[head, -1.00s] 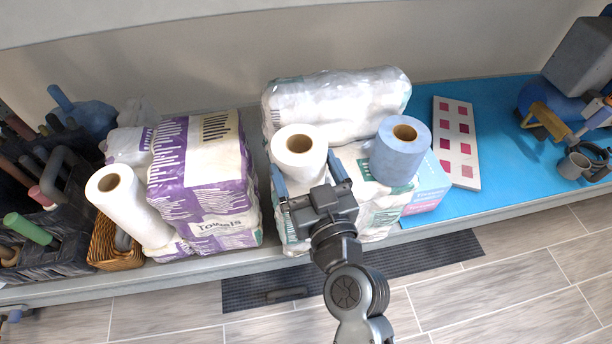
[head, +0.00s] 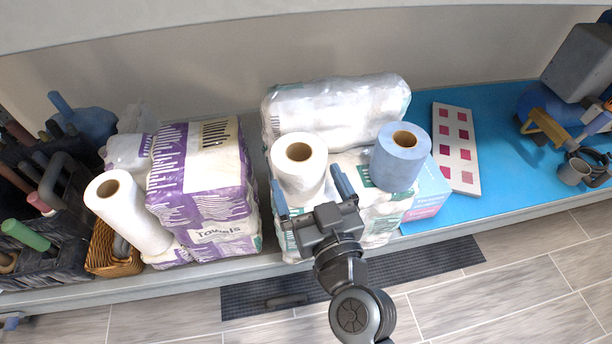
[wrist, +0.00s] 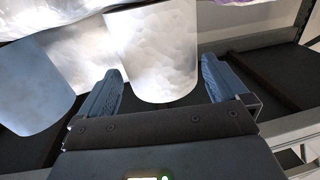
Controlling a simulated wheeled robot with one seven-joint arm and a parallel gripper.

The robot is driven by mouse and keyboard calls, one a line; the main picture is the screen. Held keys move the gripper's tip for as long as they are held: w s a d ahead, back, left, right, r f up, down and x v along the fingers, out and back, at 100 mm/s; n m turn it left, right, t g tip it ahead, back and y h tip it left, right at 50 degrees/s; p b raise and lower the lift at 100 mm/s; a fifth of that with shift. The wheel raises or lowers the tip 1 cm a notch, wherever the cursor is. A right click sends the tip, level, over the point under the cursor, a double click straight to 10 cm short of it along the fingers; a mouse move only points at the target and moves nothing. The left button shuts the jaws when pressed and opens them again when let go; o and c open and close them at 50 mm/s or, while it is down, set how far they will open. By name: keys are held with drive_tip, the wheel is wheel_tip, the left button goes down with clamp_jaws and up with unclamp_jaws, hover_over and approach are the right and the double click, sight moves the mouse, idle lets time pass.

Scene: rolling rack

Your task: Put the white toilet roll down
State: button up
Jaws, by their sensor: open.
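The white toilet roll (head: 298,178) stands upright among the plastic-wrapped packs in the middle of the shelf, its brown core facing up. It also shows in the wrist view (wrist: 152,55), ahead of the fingers. My gripper (head: 312,194) is open, its two blue fingers on the near side of the roll. In the wrist view my gripper (wrist: 162,92) has a clear gap between the fingers, and the roll's lower edge lies at about their tips. The surface directly under the roll is hidden in the head view.
A blue roll (head: 399,160) stands close on the right. Wrapped white packs (head: 335,110) lie behind. A purple towel pack (head: 200,180) and a tall white roll (head: 128,212) are on the left. A spotted white board (head: 456,147) lies on the blue mat (head: 500,150).

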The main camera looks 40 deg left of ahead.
drive_tip(key=b+v, duration=0.1)
drive_tip(key=v, duration=0.9)
drive_tip(key=shift+d, duration=0.2)
drive_tip(key=s+d+f+m+t+h, duration=0.2)
drive_tip(key=s+d+f+m+h, duration=0.15)
drive_tip(key=d, duration=0.75)
drive_tip(key=s+d+f+m+t+h, duration=0.25)
drive_tip(key=d+h, duration=0.25)
drive_tip(key=d, duration=0.5)
drive_tip(key=s+d+r+m+h, duration=0.2)
drive_tip(key=s+d+r+h, duration=0.1)
drive_tip(key=s+d, duration=0.3)
drive_tip(key=s+d+r+m+h, duration=0.3)
drive_tip(key=s+d+r, duration=0.2)
drive_tip(key=s, duration=0.4)
drive_tip(key=shift+d+r, duration=0.25)
drive_tip(key=shift+d, duration=0.25)
